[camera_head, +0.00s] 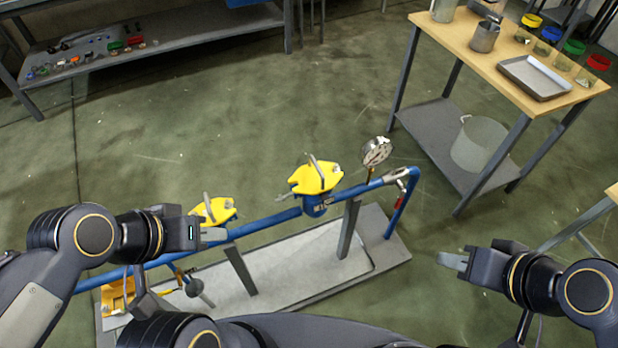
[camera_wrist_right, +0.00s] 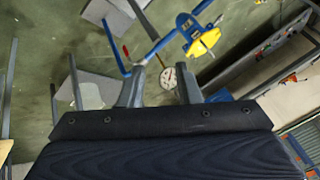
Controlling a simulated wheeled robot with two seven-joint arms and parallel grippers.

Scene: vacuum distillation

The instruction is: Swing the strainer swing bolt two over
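A blue pipe rig carries two yellow-lidded strainers. The middle strainer lid (camera_head: 316,177) has a grey bar across its top and small grey bolt parts at its sides; which is swing bolt two I cannot tell. The left strainer lid (camera_head: 217,209) also has a grey upright part and lies just behind my left gripper (camera_head: 214,235). Contact there is unclear, and its finger gap is not visible. My right gripper (camera_head: 450,260) is away to the right of the rig, over the floor. The right wrist view shows its fingers apart and empty, with a yellow lid (camera_wrist_right: 204,43) beyond them.
A pressure gauge (camera_head: 376,151) stands on the blue pipe (camera_head: 265,224), right of the middle strainer. The rig stands on a grey base (camera_head: 383,262). A wooden-topped table (camera_head: 480,58) with a tray (camera_head: 534,77) is at upper right. Open floor lies between.

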